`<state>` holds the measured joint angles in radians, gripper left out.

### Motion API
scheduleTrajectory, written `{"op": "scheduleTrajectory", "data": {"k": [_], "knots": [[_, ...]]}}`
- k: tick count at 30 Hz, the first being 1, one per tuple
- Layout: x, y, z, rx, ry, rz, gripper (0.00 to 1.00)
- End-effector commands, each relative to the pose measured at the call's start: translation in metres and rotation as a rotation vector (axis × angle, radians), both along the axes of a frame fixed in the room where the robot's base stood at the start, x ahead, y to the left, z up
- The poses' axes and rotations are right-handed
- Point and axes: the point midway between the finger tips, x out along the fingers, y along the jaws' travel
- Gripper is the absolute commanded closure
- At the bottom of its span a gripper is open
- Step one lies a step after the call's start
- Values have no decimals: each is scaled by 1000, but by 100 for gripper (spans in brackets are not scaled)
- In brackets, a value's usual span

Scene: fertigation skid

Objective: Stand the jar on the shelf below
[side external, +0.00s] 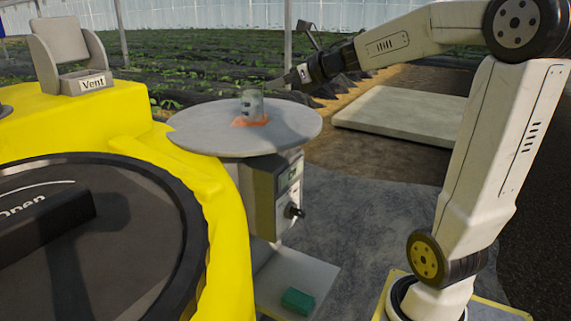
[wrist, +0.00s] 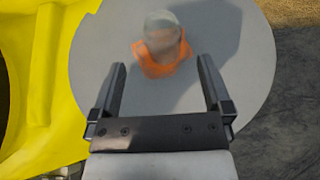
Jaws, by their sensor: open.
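The jar (side external: 252,104) is a small grey, partly see-through cylinder. It stands upright on an orange patch (side external: 237,123) on the round grey table top (side external: 190,134). The wrist view shows the jar (wrist: 161,24) blurred, over the orange patch (wrist: 152,62). My gripper (side external: 283,82) is to the right of the jar and a little higher in the side view. In the wrist view my gripper (wrist: 160,72) has its fingers wide apart, with nothing between them; the jar lies beyond the fingertips. A low pale shelf (side external: 270,275) sits below the round top.
A green block (side external: 297,301) lies on the shelf near its front edge. A grey control box (side external: 276,195) with a knob is under the round top. A yellow tank (side external: 228,250) with a dark lid stands close on the left. A pale slab (side external: 400,115) lies behind on the right.

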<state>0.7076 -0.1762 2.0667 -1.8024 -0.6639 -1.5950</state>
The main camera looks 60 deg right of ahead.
Motion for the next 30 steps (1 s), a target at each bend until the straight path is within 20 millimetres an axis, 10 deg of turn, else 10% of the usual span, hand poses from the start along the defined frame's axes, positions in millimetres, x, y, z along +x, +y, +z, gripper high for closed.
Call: {"op": "scheduleTrajectory", "data": {"k": [30], "knots": [[60,-1,-32,0,1,1,0]]}}
